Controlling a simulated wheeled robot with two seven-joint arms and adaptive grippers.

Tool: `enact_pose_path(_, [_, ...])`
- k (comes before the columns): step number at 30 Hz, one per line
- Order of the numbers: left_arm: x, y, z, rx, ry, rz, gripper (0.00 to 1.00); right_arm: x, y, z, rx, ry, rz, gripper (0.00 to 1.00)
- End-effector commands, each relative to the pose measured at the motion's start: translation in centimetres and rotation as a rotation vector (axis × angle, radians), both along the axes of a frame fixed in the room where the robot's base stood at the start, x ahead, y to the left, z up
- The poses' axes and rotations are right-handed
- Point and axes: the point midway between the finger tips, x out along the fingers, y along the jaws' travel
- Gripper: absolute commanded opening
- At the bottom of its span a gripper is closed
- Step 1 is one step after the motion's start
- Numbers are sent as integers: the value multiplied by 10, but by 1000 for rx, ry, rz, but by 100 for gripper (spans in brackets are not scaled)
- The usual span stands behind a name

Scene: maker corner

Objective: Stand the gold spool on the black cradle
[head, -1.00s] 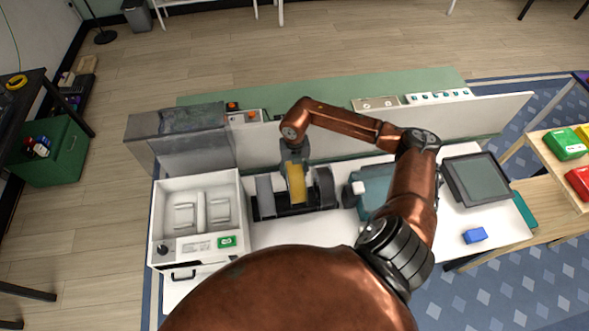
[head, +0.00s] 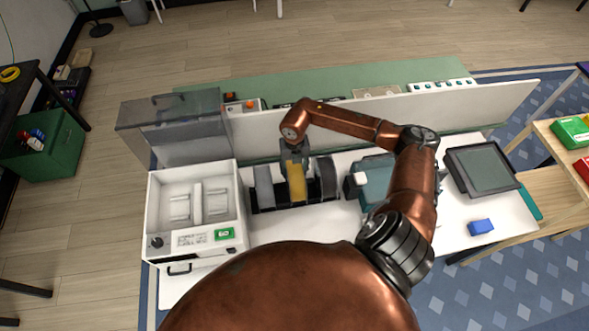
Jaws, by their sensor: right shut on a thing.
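The gold spool (head: 297,184) is upright between a grey spool (head: 263,187) and a black spool (head: 325,178). The black cradle (head: 290,207) lies beneath this row, on the white worktop. My right gripper (head: 294,160) reaches down from above and is shut on the top of the gold spool. The spool's lower edge overlaps the cradle in the picture; I cannot tell whether it touches. The fingertips are small and partly hidden. My left gripper is not in view.
A white machine (head: 196,208) with a raised smoky lid (head: 180,125) stands left of the cradle. A teal machine (head: 372,182) stands right of it, partly behind my arm. A tablet (head: 482,172) and a blue block (head: 480,227) lie farther right. A pale panel (head: 480,110) runs behind.

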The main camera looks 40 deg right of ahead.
Motion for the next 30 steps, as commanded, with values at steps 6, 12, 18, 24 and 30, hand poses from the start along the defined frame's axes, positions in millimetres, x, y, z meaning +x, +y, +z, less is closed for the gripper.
enact_pose_path(6, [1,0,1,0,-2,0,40,1,0,2,1,-3,0,0])
enact_pose_path(12, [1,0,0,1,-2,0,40,1,0,1,1,-3,0,0])
enact_pose_path(18, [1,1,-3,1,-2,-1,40,1,0,-3,1,-3,0,0])
enact_pose_path(24, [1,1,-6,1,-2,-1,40,1,0,-6,1,-3,0,0])
enact_pose_path(30, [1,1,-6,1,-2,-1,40,1,0,-6,1,-3,0,0])
